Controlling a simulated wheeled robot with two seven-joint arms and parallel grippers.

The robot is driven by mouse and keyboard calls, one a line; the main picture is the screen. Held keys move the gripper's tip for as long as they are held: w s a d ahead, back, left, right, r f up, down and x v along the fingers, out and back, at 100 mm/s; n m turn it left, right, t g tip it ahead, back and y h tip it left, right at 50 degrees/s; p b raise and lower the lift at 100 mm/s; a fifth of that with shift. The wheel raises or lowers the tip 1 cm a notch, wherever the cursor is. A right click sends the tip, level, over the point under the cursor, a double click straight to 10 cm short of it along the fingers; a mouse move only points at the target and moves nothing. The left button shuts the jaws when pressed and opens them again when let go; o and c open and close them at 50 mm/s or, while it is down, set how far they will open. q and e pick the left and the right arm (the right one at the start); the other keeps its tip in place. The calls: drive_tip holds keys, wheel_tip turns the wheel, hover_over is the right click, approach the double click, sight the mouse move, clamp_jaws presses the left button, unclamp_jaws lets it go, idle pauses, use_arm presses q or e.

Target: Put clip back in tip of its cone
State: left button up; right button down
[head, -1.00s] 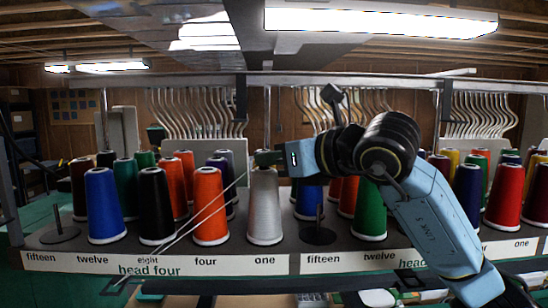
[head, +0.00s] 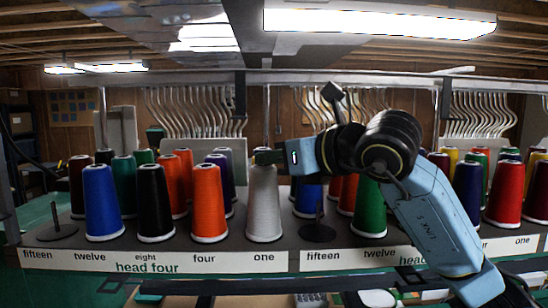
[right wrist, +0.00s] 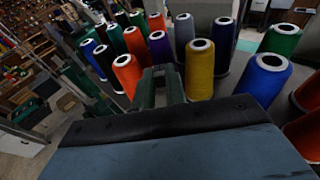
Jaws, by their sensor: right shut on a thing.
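The pale grey cone (head: 264,206) stands upright in the front row, at the label one, in the head view. My right gripper (head: 266,157) comes in from the right and is level with that cone's tip, pointing left across it. Its dark green fingers also show in the right wrist view (right wrist: 161,86), shut. The clip itself is too small or hidden between the fingers to make out. I cannot tell whether it touches the tip. The grey front cone seems hidden below the fingers in the right wrist view. My left gripper is not seen.
An orange cone (head: 209,204), a black cone (head: 154,204) and a blue cone (head: 102,204) stand left of the grey one. More cones crowd behind, including a yellow one (right wrist: 200,70). A bare spindle base (head: 318,234) lies to the right. Metal hooks hang behind.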

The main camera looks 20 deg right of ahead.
drive_tip(key=c, duration=1.4)
unclamp_jaws()
drive_tip(key=shift+o, duration=0.2)
